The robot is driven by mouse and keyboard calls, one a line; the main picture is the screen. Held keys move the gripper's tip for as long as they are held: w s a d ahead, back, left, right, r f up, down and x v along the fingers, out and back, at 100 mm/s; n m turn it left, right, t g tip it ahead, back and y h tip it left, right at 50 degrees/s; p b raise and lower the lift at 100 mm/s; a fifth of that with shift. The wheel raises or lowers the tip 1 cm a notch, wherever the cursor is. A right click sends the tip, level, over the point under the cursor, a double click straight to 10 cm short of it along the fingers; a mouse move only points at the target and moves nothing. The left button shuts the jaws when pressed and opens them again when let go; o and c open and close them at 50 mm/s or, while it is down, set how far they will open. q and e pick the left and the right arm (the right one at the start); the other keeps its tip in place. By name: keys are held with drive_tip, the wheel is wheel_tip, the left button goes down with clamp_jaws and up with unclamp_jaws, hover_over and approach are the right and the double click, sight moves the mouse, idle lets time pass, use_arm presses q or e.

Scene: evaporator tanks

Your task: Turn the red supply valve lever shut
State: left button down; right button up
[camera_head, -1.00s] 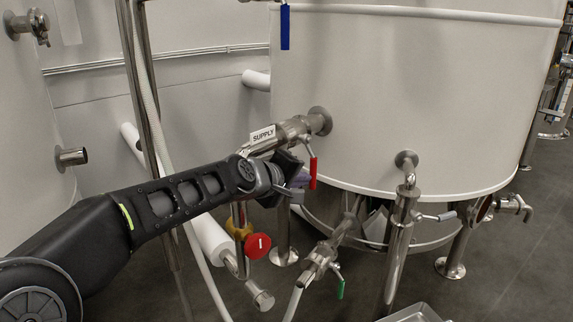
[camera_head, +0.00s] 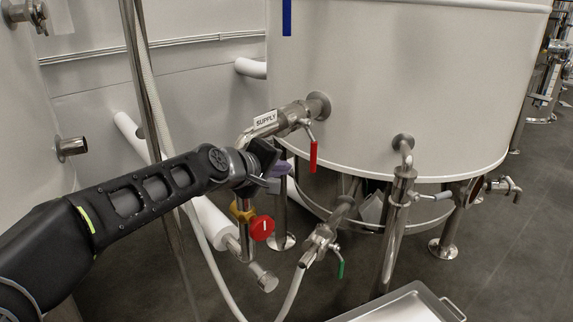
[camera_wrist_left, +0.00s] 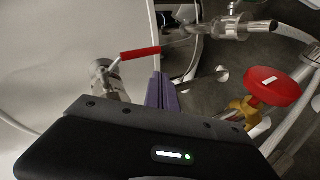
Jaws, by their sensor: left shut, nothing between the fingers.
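The red supply valve lever (camera_head: 313,156) hangs down from the steel supply valve (camera_head: 292,119) on the pipe marked SUPPLY (camera_head: 265,120). In the left wrist view the red lever (camera_wrist_left: 140,53) lies just beyond and to the left of the purple fingers. My left gripper (camera_head: 281,169) is shut and empty, left of the lever and slightly below its middle. In the left wrist view the gripper (camera_wrist_left: 162,91) shows its purple fingers together. I see a gap between the fingers and the lever in the head view. My right gripper is out of view.
A red round knob (camera_head: 262,228) on a yellow fitting sits below my left wrist. A green-handled valve (camera_head: 341,268) is lower down. A steel pipe (camera_head: 396,225) stands to the right. A metal tray (camera_head: 400,305) lies at the bottom. The white tank (camera_head: 400,75) fills the back.

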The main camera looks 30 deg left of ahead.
use_arm(q)
drive_tip(key=p+v, duration=0.1)
drive_tip(key=v, duration=0.6)
drive_tip(key=shift+s+f+p, duration=0.2)
drive_tip(key=shift+f+p, duration=0.1)
